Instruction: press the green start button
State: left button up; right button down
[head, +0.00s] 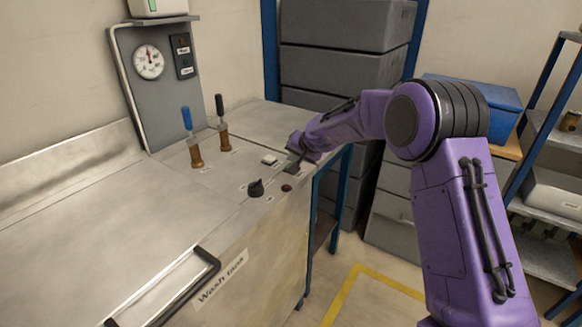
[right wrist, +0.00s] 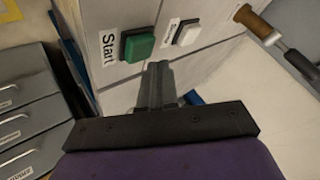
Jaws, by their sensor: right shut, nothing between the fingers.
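The green start button (right wrist: 138,47) is a square green block beside a "Start" label in the right wrist view. In the head view it is mostly hidden by my right gripper. My right gripper (right wrist: 158,66) is shut and empty, its fingertips close to the button, at the edge on the white button's side. I cannot tell whether they touch it. In the head view the right gripper (head: 292,160) is over the bench panel's right end. My left gripper is not in view.
A white button (right wrist: 187,32) sits beside the green one and also shows in the head view (head: 269,160). The bench's left part is clear.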

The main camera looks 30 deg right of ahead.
jog(key=shift+f, duration=0.1)
dwell(0.7)
jog(key=shift+f, duration=0.35)
jog(key=shift+f, duration=0.45)
dwell(0.7)
jog(key=shift+r+p, duration=0.85)
jog(key=shift+r, duration=0.05)
notch_tip(320, 180, up, 5)
jog(key=p, duration=0.5)
jog(key=shift+p, duration=0.3)
